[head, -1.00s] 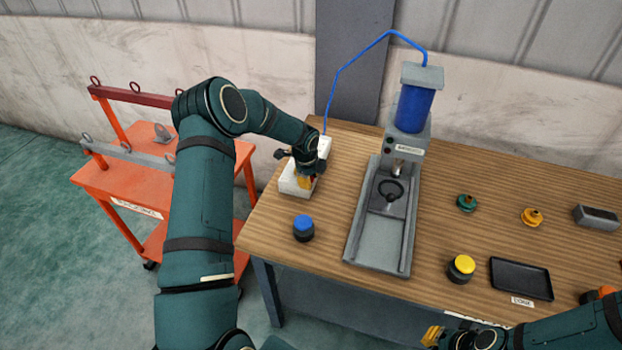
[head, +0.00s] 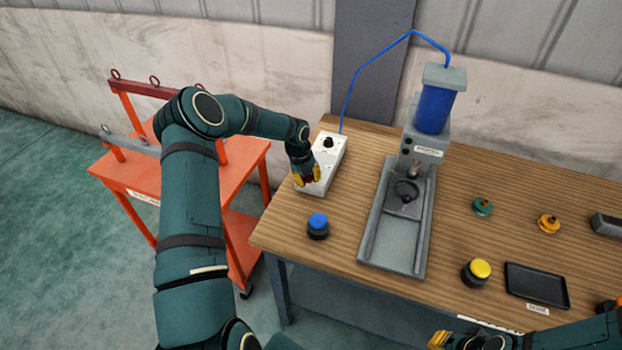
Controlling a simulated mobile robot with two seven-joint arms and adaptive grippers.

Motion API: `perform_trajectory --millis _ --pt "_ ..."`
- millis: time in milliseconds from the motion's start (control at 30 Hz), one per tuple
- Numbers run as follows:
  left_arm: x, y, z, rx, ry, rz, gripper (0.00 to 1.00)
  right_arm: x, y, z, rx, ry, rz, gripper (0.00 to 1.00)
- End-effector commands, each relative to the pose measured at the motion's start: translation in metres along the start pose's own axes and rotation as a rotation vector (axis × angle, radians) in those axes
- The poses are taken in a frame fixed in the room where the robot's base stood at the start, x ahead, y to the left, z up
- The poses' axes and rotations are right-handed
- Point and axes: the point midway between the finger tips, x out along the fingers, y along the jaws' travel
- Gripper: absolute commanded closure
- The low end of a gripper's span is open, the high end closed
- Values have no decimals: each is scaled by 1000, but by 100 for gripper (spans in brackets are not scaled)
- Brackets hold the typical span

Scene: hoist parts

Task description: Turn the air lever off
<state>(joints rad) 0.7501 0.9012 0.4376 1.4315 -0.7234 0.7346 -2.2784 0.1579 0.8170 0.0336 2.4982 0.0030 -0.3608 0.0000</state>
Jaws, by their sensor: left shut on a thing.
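A white control box (head: 328,152) stands on the table at its back left corner, with a black knob on top and a blue hose rising behind it. My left gripper (head: 307,180) is at the box's near end, fingers pointing down. It is shut on a small red piece there, which looks like the air lever. The fingers hide most of the lever, so its angle cannot be read. My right gripper (head: 440,340) is at the bottom edge, partly cut off, and its jaw opening is unclear.
A grey press (head: 392,229) with a blue cylinder stands right of the box. A blue-topped button (head: 318,226) is in front of the box. A yellow-topped button (head: 476,272) and a black tray (head: 538,286) lie to the right. An orange cart (head: 238,160) stands left.

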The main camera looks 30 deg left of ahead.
Motion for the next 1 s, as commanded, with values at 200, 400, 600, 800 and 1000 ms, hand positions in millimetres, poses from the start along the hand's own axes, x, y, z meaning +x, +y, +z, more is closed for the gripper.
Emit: perform_trajectory --millis 200,400,600,800,1000 --pt "1 4 2 54 12 1 100 1 0 0 0 0 0 100" --pt "0 5 2 70 16 2 100 2 0 0 0 0 0 100" --pt "0 5 2 69 16 3 100 2 0 0 0 0 0 100" --pt "0 5 3 69 16 3 37 2 0 0 0 0 0 100" --pt "0 5 3 68 15 1 37 2 0 0 0 0 0 100"
